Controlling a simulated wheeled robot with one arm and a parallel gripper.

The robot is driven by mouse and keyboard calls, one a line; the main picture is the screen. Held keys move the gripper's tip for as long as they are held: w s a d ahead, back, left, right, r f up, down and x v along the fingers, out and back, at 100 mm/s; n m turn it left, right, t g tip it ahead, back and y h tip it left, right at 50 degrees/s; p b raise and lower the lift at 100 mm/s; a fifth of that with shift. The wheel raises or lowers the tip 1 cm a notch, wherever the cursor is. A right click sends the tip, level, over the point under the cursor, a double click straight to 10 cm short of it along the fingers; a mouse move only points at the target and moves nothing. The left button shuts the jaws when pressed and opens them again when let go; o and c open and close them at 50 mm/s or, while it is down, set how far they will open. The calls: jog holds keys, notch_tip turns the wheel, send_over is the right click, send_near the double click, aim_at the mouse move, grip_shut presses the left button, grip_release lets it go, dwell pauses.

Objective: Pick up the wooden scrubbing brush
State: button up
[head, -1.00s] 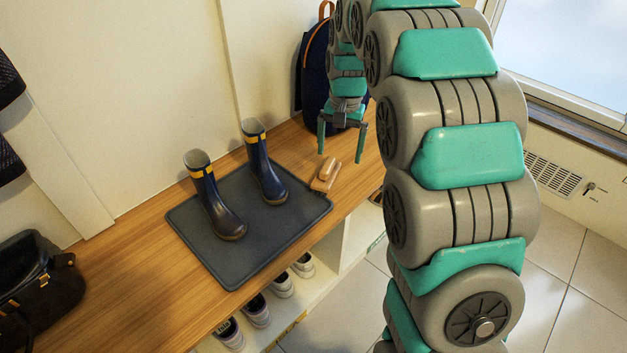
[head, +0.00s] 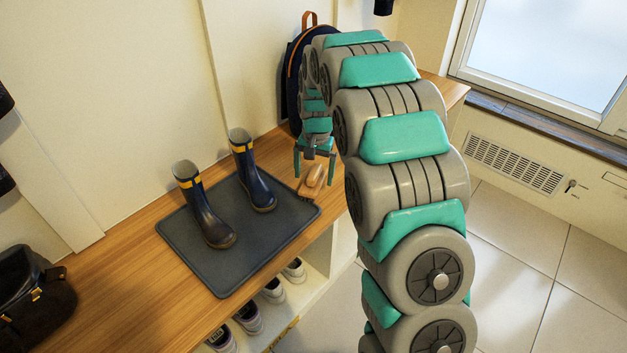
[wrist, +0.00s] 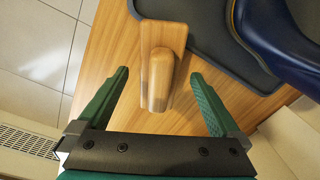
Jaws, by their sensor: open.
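The wooden scrubbing brush (head: 313,181) lies on the wooden bench top, just right of the dark boot mat. In the wrist view the brush (wrist: 160,70) is a light wood block with a raised rounded handle. My gripper (head: 314,174) is over the brush in the head view, its two green fingers pointing down. In the wrist view my gripper (wrist: 159,78) is open and empty, with one finger to each side of the brush's near end. Neither finger touches the brush. How far the fingertips are above the bench is hard to tell.
The dark mat (head: 190,240) holds a pair of navy boots (head: 205,212) with yellow bands; it also shows close by in the wrist view (wrist: 205,38). A navy backpack (head: 290,90) stands behind my gripper. Shoes (head: 273,290) sit in cubbies below. A dark bag (head: 35,300) is at left.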

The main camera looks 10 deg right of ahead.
aim_at(314, 173)
jog(key=shift+f, duration=0.2)
grip_shut()
dwell(0.7)
jog(key=shift+r, duration=0.1)
jog(key=shift+r+b, duration=0.3)
jog(key=shift+r, duration=1.25)
jog(key=shift+s+r, duration=0.15)
jog(key=shift+s, duration=0.15)
jog(key=s+r+b, duration=0.1)
jog(key=s, duration=1.4)
jog(key=shift+s+r+b, duration=0.2)
jog(key=shift+s+b, duration=0.05)
jog(key=shift+b, duration=0.1)
